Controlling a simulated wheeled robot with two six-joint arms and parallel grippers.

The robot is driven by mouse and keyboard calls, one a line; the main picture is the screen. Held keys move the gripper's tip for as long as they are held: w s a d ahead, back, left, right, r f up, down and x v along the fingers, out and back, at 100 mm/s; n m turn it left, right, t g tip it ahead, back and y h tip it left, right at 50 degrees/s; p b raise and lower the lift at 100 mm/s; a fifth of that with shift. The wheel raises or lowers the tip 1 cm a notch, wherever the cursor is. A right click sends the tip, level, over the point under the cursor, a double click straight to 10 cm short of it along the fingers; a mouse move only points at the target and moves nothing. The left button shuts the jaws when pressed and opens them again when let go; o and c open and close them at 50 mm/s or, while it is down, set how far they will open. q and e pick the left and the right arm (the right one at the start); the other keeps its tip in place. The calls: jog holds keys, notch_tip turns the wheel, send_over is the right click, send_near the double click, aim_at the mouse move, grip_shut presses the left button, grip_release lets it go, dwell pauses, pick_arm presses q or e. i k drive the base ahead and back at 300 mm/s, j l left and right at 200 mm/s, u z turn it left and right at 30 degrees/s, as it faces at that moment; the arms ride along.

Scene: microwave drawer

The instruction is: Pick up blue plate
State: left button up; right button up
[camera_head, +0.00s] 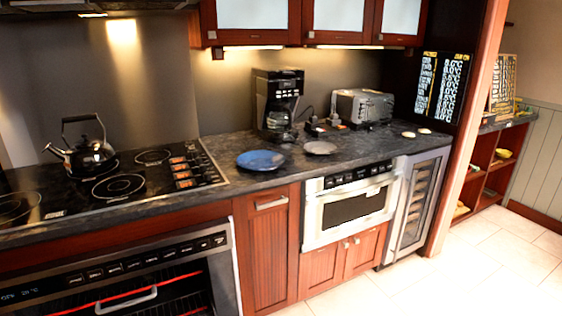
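The blue plate (260,160) lies flat on the dark countertop (232,146), near its front edge, between the cooktop and a grey plate. It looks empty, and nothing touches it from above. Neither of my grippers shows in the head view. The microwave drawer (350,205) is set into the cabinets below the counter, right of the blue plate, and its front looks shut.
A grey plate (320,147) lies right of the blue plate. A coffee maker (277,103) and a toaster (364,106) stand behind. A kettle (86,150) sits on the cooktop (120,187) at left. The tiled floor (480,265) at right is clear.

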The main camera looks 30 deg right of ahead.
aim_at(261, 160)
jog(key=l+u, duration=0.1)
jog(key=l, duration=0.5)
jog(key=l+u, duration=0.15)
jog(key=l, duration=0.45)
jog(key=k+l+u, duration=0.1)
jog(key=l, duration=0.5)
jog(key=k+l+u, duration=0.1)
jog(key=l, duration=0.5)
jog(key=k+l+u, duration=0.15)
jog(key=l, duration=0.45)
jog(key=i, duration=0.05)
